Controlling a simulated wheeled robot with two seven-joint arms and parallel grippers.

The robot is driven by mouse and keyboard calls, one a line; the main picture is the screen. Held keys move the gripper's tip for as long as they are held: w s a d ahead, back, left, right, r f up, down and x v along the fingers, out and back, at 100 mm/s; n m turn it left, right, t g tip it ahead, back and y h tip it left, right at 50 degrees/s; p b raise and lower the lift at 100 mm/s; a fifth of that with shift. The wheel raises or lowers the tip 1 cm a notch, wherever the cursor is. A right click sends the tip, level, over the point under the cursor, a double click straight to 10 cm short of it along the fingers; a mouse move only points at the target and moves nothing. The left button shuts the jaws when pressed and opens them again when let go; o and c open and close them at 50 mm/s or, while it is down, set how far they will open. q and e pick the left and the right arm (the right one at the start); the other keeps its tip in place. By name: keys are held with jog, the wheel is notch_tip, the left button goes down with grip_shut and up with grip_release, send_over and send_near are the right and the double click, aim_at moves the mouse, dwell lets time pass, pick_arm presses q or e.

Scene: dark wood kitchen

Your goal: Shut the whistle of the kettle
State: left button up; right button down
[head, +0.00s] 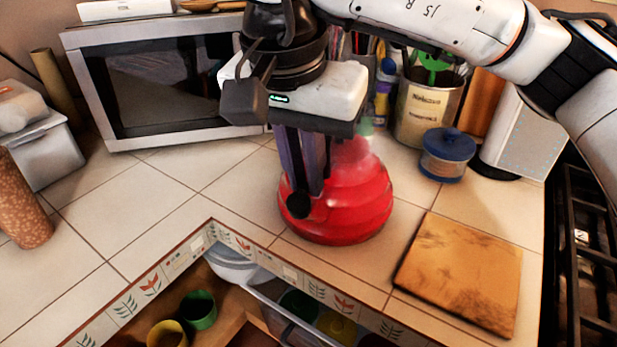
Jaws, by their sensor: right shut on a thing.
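The red kettle (352,205) stands upright on the tiled counter in the head view, near the front corner. It has a rounded, ridged body, and a small greenish part shows at its top right. My right gripper (303,205) points down in front of the left side of the kettle. Its fingers are close together and shut on a small dark round piece (299,204) at the kettle's left side, which looks like the whistle. The gripper body hides much of the kettle's top and handle. My left gripper is not in view.
A microwave (88,75) stands behind on the left. A utensil tin (425,108), a blue-lidded jar (447,152) and a white box (522,138) stand behind on the right. A wooden board (462,270) lies right of the kettle. An open drawer (270,305) is below the counter edge.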

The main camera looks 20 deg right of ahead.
jog(key=shift+s+a+t+h, duration=0.2)
jog(key=shift+t+h, duration=0.4)
jog(key=shift+t, duration=0.1)
jog(key=shift+s+a+f+t+h+b, duration=0.15)
jog(key=shift+t+h+b, duration=0.1)
jog(key=shift+t+h, duration=0.25)
jog(key=shift+s+a+r+t+h+b, duration=0.15)
jog(key=shift+t+h+b, duration=0.1)
jog(key=shift+t+h, duration=0.25)
jog(key=shift+f, duration=0.1)
jog(key=c, duration=1.8)
grip_release()
jog(key=p+v, duration=0.1)
jog(key=v, duration=0.9)
jog(key=shift+s, duration=0.2)
